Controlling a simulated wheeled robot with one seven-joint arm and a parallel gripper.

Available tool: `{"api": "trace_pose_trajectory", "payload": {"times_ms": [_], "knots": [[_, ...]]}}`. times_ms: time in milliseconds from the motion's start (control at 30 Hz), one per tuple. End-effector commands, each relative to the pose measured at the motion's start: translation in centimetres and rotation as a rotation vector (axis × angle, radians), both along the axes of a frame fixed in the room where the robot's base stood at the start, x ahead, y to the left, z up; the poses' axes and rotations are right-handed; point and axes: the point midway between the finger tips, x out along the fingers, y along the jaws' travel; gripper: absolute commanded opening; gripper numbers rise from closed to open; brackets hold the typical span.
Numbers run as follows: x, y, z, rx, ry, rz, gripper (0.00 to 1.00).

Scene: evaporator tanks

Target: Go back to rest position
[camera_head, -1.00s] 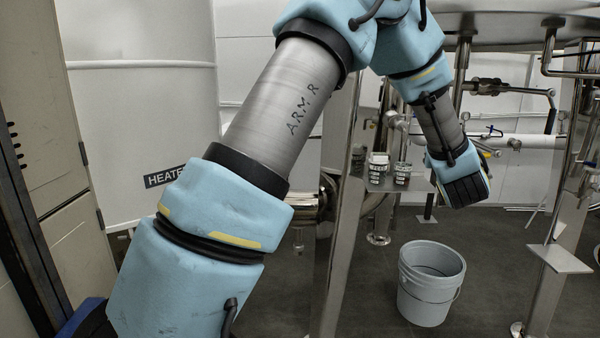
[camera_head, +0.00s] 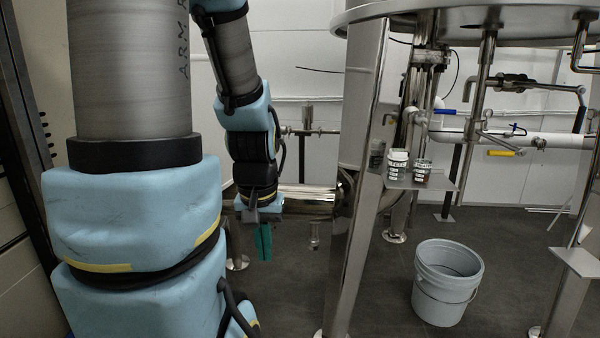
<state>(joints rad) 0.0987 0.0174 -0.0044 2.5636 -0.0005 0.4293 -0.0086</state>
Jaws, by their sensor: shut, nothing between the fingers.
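My arm fills the left side of the head view, with light blue covers and bare metal tubes. My gripper (camera_head: 264,242) hangs below the wrist left of the middle, pointing down. Its teal fingers are together and hold nothing. It is in front of a horizontal steel pipe (camera_head: 310,203) and left of the tank's steel leg (camera_head: 352,240), apart from the leg.
A grey bucket (camera_head: 447,285) stands on the dark floor at the right. Two small labelled containers (camera_head: 398,163) sit on a small metal shelf (camera_head: 440,184). The tank rim (camera_head: 450,14) is overhead. Valves and white piping (camera_head: 560,140) are behind.

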Motion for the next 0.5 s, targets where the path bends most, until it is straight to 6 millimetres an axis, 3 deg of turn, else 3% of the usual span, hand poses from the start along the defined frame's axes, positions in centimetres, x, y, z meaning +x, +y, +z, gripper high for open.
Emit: {"api": "trace_pose_trajectory", "payload": {"times_ms": [33, 267, 500], "knots": [[0.1, 0.0, 1.9, -0.001, -0.003, 0.0, 0.0], [0.2, -0.2, 6.8, -0.002, -0.006, -0.004, 0.0], [0.3, -0.2, 13.6, -0.003, -0.007, -0.005, 0.0]]}}
